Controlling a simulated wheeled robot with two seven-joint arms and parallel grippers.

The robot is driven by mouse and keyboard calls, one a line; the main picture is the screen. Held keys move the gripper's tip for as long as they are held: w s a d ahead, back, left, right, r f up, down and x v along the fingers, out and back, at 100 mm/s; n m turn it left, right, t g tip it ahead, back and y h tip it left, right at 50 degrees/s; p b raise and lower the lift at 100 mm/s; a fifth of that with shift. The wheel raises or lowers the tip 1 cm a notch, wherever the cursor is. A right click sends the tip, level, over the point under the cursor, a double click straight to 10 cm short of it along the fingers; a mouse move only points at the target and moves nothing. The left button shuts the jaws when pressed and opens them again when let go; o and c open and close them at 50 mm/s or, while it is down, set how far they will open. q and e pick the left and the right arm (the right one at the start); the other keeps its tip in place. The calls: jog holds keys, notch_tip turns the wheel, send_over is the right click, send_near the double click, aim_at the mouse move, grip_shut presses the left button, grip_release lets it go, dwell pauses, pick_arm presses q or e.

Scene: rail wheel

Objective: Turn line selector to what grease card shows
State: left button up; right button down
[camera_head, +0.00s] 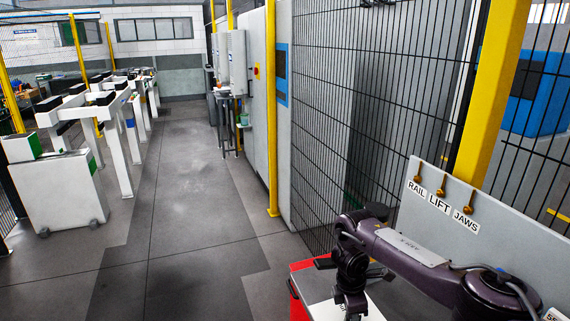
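A light grey panel (408,222) at the right carries the labels RAIL (416,189), LIFT (439,204) and JAWS (465,220). A small brass-coloured fitting sits above each label. Another label (553,316) is cut off at the bottom right corner. I cannot make out a line selector or a readable grease card. My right arm, dark purple, comes in from the lower right in front of the panel. Its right gripper (350,303) points down near the bottom edge, and its fingertips are not clear. My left gripper is not in view.
A red and white cart or cabinet (301,290) stands below my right arm. A black mesh fence (340,110) with yellow posts runs behind the panel. White machines (63,188) stand at the left. The grey floor aisle (185,200) between is clear.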

jog(key=shift+m, duration=0.4)
jog(key=shift+m+p, duration=0.45)
jog(key=shift+m, duration=0.45)
jog(key=c, duration=1.3)
grip_release()
notch_tip(320, 180, up, 7)
jog(key=p, duration=0.7)
